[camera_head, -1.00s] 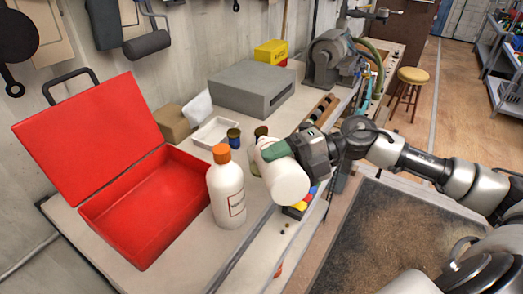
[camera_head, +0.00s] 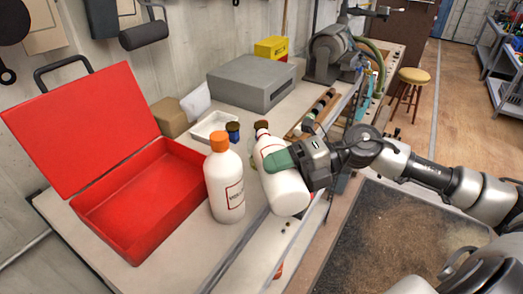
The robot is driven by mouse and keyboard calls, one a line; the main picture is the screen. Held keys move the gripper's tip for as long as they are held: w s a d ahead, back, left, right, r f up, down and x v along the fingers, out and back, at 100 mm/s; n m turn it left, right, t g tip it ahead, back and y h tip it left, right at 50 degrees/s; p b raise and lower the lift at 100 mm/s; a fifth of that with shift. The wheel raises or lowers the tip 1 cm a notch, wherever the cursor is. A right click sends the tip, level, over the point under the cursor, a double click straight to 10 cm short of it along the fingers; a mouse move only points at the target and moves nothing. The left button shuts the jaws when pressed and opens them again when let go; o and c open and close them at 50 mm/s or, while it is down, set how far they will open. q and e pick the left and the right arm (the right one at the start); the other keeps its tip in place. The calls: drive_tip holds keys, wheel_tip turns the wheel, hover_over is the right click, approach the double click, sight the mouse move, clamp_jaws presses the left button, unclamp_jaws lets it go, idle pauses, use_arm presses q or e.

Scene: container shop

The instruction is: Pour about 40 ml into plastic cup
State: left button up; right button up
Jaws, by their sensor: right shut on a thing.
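My right gripper (camera_head: 284,160) is shut on a white bottle (camera_head: 289,196) with a red-edged label. The held bottle is tilted, its base toward the lower right and its upper end toward the upper left, over the bench. The gripper covers part of its side. A second white bottle (camera_head: 225,187) with an orange cap stands upright on the bench, left of the held one. A small jar with a dark brown lid (camera_head: 262,125) is behind the held bottle and mostly hidden by it. I cannot make out a plastic cup. My left gripper is not in view.
An open red toolbox (camera_head: 127,251) lies on the left of the bench (camera_head: 71,226). A white tray (camera_head: 199,139), a dark-lidded jar (camera_head: 233,132), a cardboard box (camera_head: 170,117) and a grey metal case (camera_head: 260,91) stand behind. A bench grinder (camera_head: 328,55) is farther back.

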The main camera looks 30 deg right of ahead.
drive_tip(key=shift+f+n+b, duration=0.35)
drive_tip(key=shift+n+b, duration=0.15)
drive_tip(key=shift+b, duration=0.55)
drive_tip(key=shift+r+t, duration=0.2)
drive_tip(key=shift+t, duration=0.1)
